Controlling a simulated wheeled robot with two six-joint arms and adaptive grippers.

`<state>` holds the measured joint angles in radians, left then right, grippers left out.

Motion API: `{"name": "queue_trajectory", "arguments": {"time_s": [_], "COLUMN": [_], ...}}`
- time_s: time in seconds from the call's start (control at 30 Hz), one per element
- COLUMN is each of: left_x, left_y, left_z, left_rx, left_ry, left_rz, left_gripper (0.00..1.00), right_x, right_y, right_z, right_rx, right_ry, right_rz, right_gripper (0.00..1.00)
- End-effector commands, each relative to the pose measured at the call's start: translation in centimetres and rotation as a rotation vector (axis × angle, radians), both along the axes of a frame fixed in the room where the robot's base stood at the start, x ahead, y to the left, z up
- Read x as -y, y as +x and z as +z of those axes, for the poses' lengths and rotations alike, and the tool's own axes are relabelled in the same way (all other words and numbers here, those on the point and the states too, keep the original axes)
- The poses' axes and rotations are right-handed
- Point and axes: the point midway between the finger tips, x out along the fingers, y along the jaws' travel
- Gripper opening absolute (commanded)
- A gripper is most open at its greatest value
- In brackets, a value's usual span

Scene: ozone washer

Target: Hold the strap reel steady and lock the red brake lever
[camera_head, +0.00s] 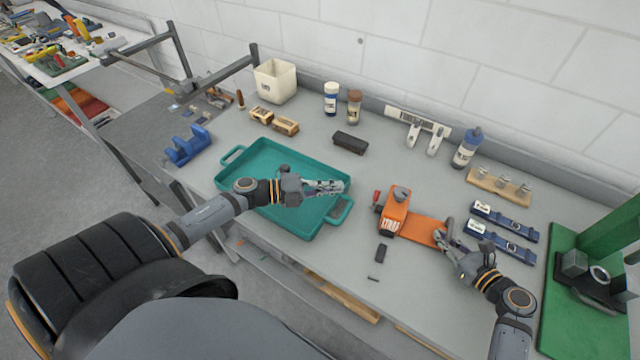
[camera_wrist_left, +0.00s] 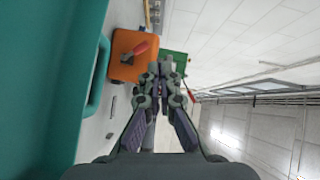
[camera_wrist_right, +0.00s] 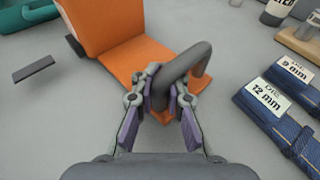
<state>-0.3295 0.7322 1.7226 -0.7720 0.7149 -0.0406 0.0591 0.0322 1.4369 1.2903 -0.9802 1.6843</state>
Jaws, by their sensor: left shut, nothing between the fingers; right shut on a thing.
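The red brake lever (camera_head: 376,197) is at the reel's left side; a red lever also shows on the orange body in the left wrist view (camera_wrist_left: 135,50).
The teal tray (camera_head: 232,190) lies under my left arm. Blue straps (camera_head: 500,243) lie right of my right gripper, before a green stand (camera_head: 580,300). A black block (camera_head: 381,253) lies in front of the reel. Bottles and a black brush-like item (camera_head: 350,143) stand behind.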

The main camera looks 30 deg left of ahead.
Motion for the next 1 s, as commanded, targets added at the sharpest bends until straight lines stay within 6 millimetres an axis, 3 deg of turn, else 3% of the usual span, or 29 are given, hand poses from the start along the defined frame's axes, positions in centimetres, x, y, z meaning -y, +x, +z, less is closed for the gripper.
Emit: {"name": "queue_trajectory", "arguments": {"time_s": [0.3, 0.63, 0.67, 0.87, 1.0], "left_x": [-3.1, -3.6, -3.6, -3.6, -3.6], "left_y": [-2.4, -2.7, -2.7, -2.7, -2.7], "left_z": [1.4, 1.7, 1.7, 1.7, 1.7], "left_rx": [-0.001, 0.002, 0.002, 0.002, 0.002], "left_ry": [0.002, -0.002, -0.002, -0.002, -0.002], "left_rz": [-0.003, 0.001, 0.001, 0.001, 0.001], "left_gripper": [0.00, 0.00, 0.00, 0.00, 0.00], "right_x": [0.0, 0.0, 0.0, 0.0, 0.0], "right_y": [0.0, 0.0, 0.0, 0.0, 0.0], "right_z": [0.1, 0.1, 0.1, 0.1, 0.1], "right_rx": [0.000, 0.000, 0.000, 0.001, 0.001], "right_ry": [0.002, 0.002, 0.002, 0.002, 0.001], "right_rz": [0.000, 0.000, 0.000, 0.000, 0.000], "right_gripper": [0.00, 0.00, 0.12, 0.40, 0.40]}}
